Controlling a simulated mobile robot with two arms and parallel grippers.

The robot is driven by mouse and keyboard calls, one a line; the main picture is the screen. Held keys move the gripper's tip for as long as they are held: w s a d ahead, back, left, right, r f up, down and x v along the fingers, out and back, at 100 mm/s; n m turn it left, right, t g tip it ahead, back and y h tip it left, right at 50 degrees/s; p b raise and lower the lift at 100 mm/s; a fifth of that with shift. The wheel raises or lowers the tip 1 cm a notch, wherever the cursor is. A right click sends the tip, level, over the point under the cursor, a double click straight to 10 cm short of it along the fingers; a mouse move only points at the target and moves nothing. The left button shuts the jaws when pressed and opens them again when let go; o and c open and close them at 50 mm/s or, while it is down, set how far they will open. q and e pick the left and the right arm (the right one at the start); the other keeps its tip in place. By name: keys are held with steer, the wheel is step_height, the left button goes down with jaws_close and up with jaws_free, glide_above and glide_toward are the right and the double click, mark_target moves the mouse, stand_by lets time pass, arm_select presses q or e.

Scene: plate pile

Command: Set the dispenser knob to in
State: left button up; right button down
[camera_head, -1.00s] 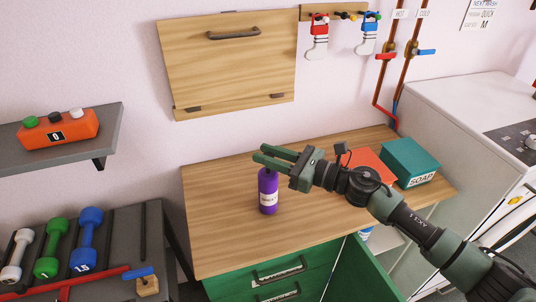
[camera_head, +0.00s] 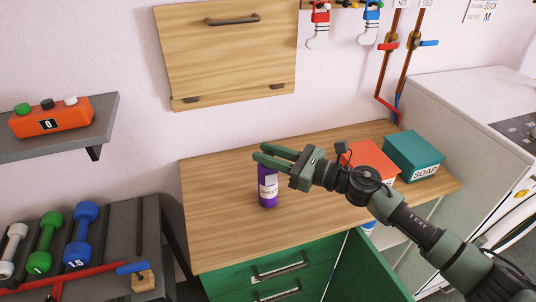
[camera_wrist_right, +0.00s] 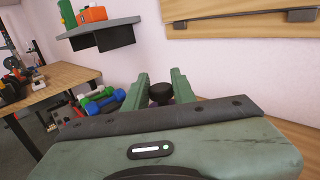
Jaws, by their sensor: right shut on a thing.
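The dispenser is a purple bottle (camera_head: 268,196) with a pale label, standing upright on the wooden countertop. My right gripper (camera_head: 272,157) reaches in from the right at the bottle's top and covers it in the head view. In the right wrist view, a black round knob (camera_wrist_right: 161,92) sits between the two green fingers (camera_wrist_right: 160,88). The right gripper is shut on this knob. Any in or out marking on the knob is not visible. My left gripper is in neither view.
An orange-red box (camera_head: 368,158) and a teal soap box (camera_head: 412,152) stand at the right of the countertop (camera_head: 225,205), under and behind my arm. A green cabinet door (camera_head: 365,275) stands open below. The countertop left of the bottle is clear.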

steer(key=shift+s+f, duration=0.1)
steer(key=shift+f, duration=0.35)
steer(key=c, duration=1.2)
jaws_free()
steer(key=shift+o, duration=0.2)
steer(key=shift+r, duration=0.1)
steer(key=b+v, duration=0.2)
steer(key=v, duration=0.5)
steer(key=shift+d+b, duration=0.3)
steer(key=shift+d, duration=0.1)
steer(key=shift+s, duration=0.1)
